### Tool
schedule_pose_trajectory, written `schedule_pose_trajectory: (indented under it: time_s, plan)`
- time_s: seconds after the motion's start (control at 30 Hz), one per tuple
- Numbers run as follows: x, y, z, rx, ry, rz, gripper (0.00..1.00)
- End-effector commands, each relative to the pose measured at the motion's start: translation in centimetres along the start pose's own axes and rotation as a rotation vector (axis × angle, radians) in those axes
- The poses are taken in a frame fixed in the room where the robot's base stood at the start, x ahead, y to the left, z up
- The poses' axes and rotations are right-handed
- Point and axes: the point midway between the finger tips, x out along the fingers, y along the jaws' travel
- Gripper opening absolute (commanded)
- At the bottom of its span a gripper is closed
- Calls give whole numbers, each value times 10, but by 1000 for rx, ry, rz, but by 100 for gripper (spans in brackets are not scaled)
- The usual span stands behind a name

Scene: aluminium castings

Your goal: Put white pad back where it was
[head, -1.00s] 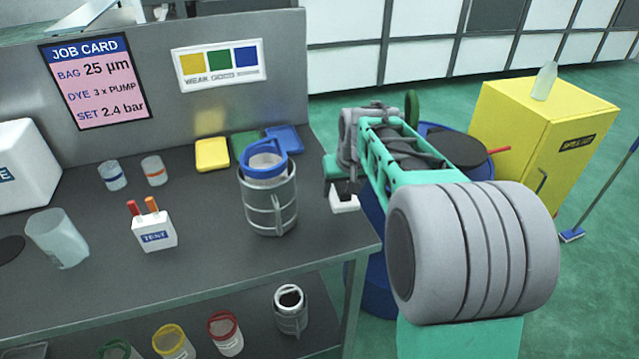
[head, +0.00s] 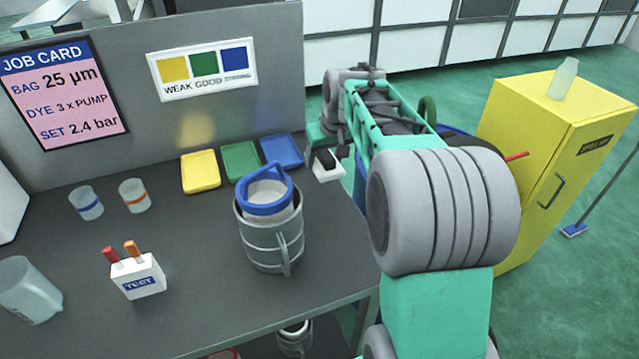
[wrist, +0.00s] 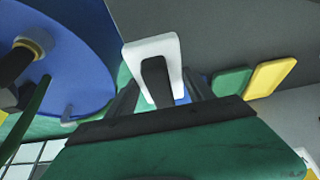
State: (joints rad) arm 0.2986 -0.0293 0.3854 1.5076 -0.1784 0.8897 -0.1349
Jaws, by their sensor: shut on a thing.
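The white pad (head: 327,166) is held in my gripper (head: 322,158), beside the right end of the bench's back edge. In the wrist view the white pad (wrist: 146,56) stands out beyond the dark fingers of my gripper (wrist: 160,85), which are shut on it. Yellow (head: 200,172), green (head: 240,162) and blue (head: 281,151) pads lie in a row along the back of the bench, to the left of my gripper. In the wrist view the blue pad is mostly hidden behind the fingers.
A metal housing (head: 270,245) with a blue-rimmed bag stands near the bench's right edge. A test kit (head: 138,277) and several cups stand left. A yellow cabinet (head: 545,150) and a blue drum (wrist: 60,75) stand off the bench.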

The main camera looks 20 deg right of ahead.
Motion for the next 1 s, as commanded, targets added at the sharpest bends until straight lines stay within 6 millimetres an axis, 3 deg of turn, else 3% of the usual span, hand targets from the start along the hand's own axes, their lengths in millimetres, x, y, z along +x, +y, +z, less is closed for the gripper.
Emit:
schedule_pose_trajectory:
  time_s: [0.1,0.43,0.83,0.87,1.0]
  plan:
    - [24,-1,11,1,-5,-1,23]
    - [78,0,33,1,-4,-1,23]
    - [87,0,37,1,-2,0,23]
    - [87,0,37,1,-2,0,62]
    - [86,0,37,1,-2,0,73]
